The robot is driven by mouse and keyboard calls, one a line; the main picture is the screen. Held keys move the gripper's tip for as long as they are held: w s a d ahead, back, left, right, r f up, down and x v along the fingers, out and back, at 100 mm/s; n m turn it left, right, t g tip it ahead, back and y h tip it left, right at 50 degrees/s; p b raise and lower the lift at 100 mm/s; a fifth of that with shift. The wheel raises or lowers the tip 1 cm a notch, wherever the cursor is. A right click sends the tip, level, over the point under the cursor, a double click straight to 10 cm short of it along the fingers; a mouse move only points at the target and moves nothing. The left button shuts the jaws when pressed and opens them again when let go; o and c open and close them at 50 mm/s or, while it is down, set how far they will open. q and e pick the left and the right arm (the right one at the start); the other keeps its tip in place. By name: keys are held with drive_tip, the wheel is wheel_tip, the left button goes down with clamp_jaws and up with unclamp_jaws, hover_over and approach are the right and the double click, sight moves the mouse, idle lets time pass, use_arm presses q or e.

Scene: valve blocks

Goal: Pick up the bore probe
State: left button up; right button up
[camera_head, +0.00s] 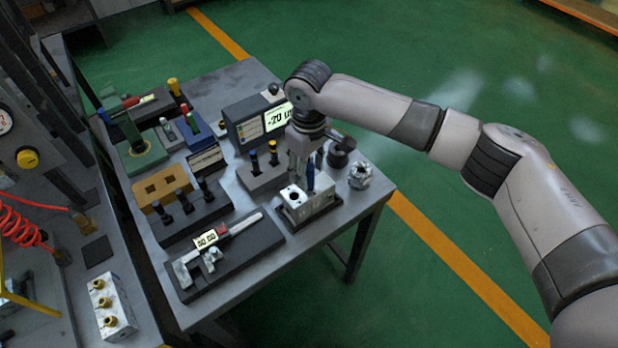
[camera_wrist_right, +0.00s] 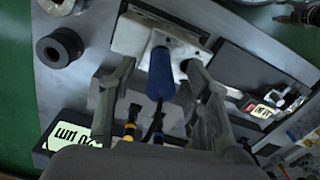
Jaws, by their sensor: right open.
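The bore probe, with a blue handle (camera_head: 311,176), stands upright at the metal valve block (camera_head: 318,205) near the table's right front. In the right wrist view its blue handle (camera_wrist_right: 161,76) shows between my two fingers, over the pale block (camera_wrist_right: 130,35). My right gripper (camera_head: 307,165) points down above the block, its fingers on either side of the handle. It is open; I see a gap between each finger and the handle in the wrist view (camera_wrist_right: 160,82). The probe's lower end is hidden.
A digital caliper on a dark board (camera_head: 225,255) lies to the left. A holder with yellow- and blue-topped plugs (camera_head: 262,176) and a display unit (camera_head: 258,124) stand behind. A metal fitting (camera_head: 360,176) and a dark round part (camera_head: 341,152) sit close on the right.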

drive_tip(key=shift+f, duration=0.6)
drive_tip(key=shift+c, duration=0.6)
clamp_jaws()
